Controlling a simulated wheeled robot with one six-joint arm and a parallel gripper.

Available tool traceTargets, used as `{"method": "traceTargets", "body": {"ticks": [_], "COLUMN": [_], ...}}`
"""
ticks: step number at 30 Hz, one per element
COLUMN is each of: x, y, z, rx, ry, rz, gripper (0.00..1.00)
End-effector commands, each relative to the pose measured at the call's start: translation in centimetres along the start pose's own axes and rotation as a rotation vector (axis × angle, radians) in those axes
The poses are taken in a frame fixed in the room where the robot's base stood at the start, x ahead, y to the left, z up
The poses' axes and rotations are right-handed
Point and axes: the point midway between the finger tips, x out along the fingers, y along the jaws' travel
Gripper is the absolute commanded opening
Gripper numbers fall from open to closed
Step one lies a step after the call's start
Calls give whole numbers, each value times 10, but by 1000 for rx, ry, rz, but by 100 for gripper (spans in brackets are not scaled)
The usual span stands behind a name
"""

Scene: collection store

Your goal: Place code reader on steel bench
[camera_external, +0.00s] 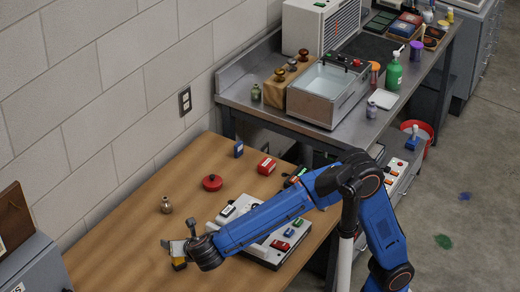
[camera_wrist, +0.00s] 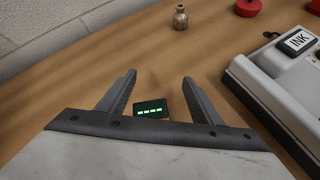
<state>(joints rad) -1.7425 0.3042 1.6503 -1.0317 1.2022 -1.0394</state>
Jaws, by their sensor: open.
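A small dark device with a green lit display (camera_wrist: 151,107), likely the code reader, shows between my fingers in the wrist view. In the external view a yellow and dark object (camera_external: 179,264) shows just under my gripper (camera_external: 172,246), over the wooden table; it looks like the same device. My gripper is open, with its fingers (camera_wrist: 158,80) on either side of the device and gaps visible. I cannot tell whether they touch it lower down. The steel bench (camera_external: 235,88) stands at the back, beyond the wooden table (camera_external: 120,235).
The steel bench holds a metal bath (camera_external: 325,95), a brown block with knobs (camera_external: 283,80), a green bottle (camera_external: 393,72) and a white tray (camera_external: 383,98). On the wooden table are a grey machine (camera_external: 262,247), a small bottle (camera_wrist: 180,17), a red round item (camera_external: 212,182) and a red box (camera_external: 266,166).

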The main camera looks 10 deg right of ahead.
Motion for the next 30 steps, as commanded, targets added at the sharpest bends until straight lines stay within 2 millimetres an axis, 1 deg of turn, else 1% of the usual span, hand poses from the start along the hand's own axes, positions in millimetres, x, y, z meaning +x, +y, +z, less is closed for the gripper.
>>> {"method": "traceTargets", "body": {"ticks": [2, 3, 9, 12, 14, 23, 26, 30], "x": [-5, -14, -45, -54, -56, -40, -29, -8], "y": [10, 10, 7, 7, 7, 8, 9, 10], "z": [-7, -12, -28, -32, -33, -29, -27, -23], "rx": [-91, -128, -270, -308, -321, -326, -325, -325], "ry": [-60, -81, -176, -205, -215, -220, -219, -218], "rz": [42, 46, 57, 62, 61, 60, 59, 59], "gripper": [59, 59, 59, 59, 59, 59, 59, 59]}}
